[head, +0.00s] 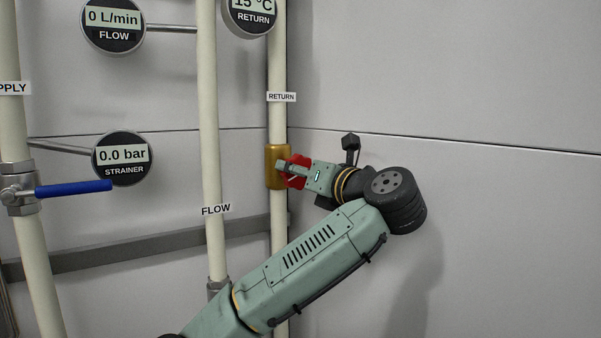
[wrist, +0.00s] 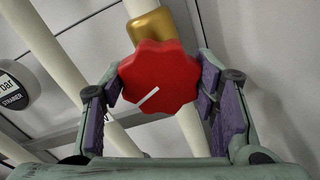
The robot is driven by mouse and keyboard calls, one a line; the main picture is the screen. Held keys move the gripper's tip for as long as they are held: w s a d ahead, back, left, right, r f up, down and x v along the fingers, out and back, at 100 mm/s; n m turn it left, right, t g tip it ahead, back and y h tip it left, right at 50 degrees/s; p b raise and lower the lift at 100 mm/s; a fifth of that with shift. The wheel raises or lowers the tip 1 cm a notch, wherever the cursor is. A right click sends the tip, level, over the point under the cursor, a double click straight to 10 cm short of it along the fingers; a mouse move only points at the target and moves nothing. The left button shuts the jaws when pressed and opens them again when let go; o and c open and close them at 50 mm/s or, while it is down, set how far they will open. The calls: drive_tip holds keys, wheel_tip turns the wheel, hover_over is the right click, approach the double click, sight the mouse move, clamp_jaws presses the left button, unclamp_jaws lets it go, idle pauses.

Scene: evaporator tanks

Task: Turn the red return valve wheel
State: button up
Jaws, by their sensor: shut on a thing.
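The red return valve wheel (head: 297,181) sits on a brass valve body (head: 271,166) on the pipe labelled RETURN. In the wrist view the wheel (wrist: 160,78) has a scalloped rim and a white mark pointing to the lower left. My gripper (head: 291,169) reaches the wheel from the right. In the wrist view my gripper (wrist: 160,90) has its purple-padded fingers on the left and right sides of the wheel, shut on it. The brass body (wrist: 152,27) shows behind the wheel. In the head view my gripper covers part of the wheel.
The FLOW pipe (head: 209,130) runs upright left of the RETURN pipe (head: 278,120). A STRAINER gauge (head: 122,158) reads 0.0 bar, and a FLOW gauge (head: 113,23) reads 0 L/min. A blue lever (head: 75,188) is on the left pipe. The wall at right is bare.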

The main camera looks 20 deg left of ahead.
drive_tip(key=shift+f, duration=0.1)
drive_tip(key=o, duration=1.2)
wheel_tip(320, 180, up, 10)
drive_tip(key=shift+r, duration=0.1)
